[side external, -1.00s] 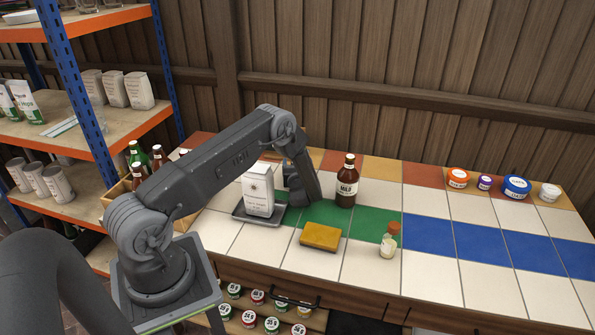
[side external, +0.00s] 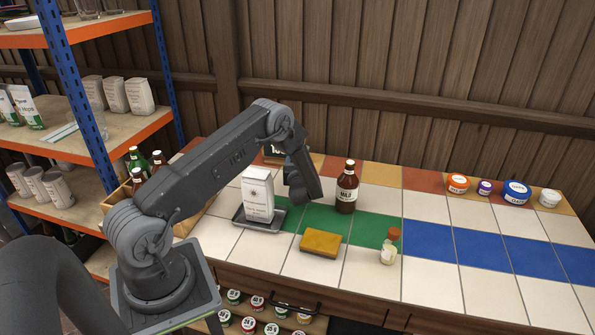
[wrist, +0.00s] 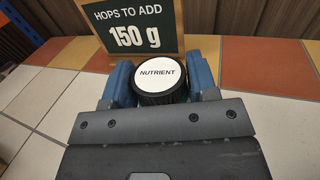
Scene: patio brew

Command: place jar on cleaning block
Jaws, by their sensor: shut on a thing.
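The jar (wrist: 159,79) has a white lid marked NUTRIENT and a dark ridged rim. In the wrist view it sits between the two blue fingers of my gripper (wrist: 161,84), which is shut on it. In the side view my arm and the white bag hide the jar and the fingertips. The cleaning block (side external: 320,243) is a yellow block lying flat on the tiles, in front of and slightly right of my gripper. Its top is bare.
A white bag (side external: 258,195) stands on a grey tray (side external: 240,222) beside my gripper. A brown bottle (side external: 347,190) stands to the right, and a small corked bottle (side external: 389,248) right of the block. A chalkboard sign (wrist: 130,38) stands behind the jar. Lidded tubs line the back right.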

